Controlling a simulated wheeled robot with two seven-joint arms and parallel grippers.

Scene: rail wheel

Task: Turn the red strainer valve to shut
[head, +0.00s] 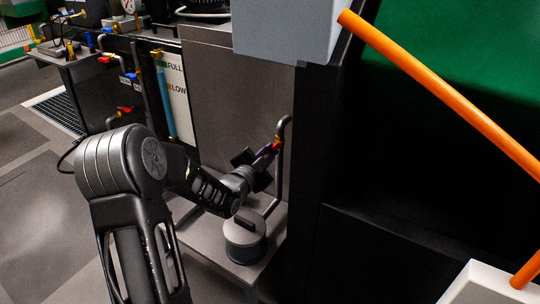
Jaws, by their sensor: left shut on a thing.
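The red strainer valve (276,146) shows as a small red handle beside a bent grey pipe, in front of a grey panel. My left arm comes in from the lower left, and its gripper (266,154) is at the handle, shut on it. The gripper hides much of the handle and the valve body, so the handle's exact angle is hard to tell. My right gripper is not in view.
A round grey canister (245,240) stands on a ledge below the gripper. The upright pipe (281,170) is close on the right. A grey box (285,30) hangs above. An orange rail (440,95) crosses the right side. Other red handles (123,112) are at left.

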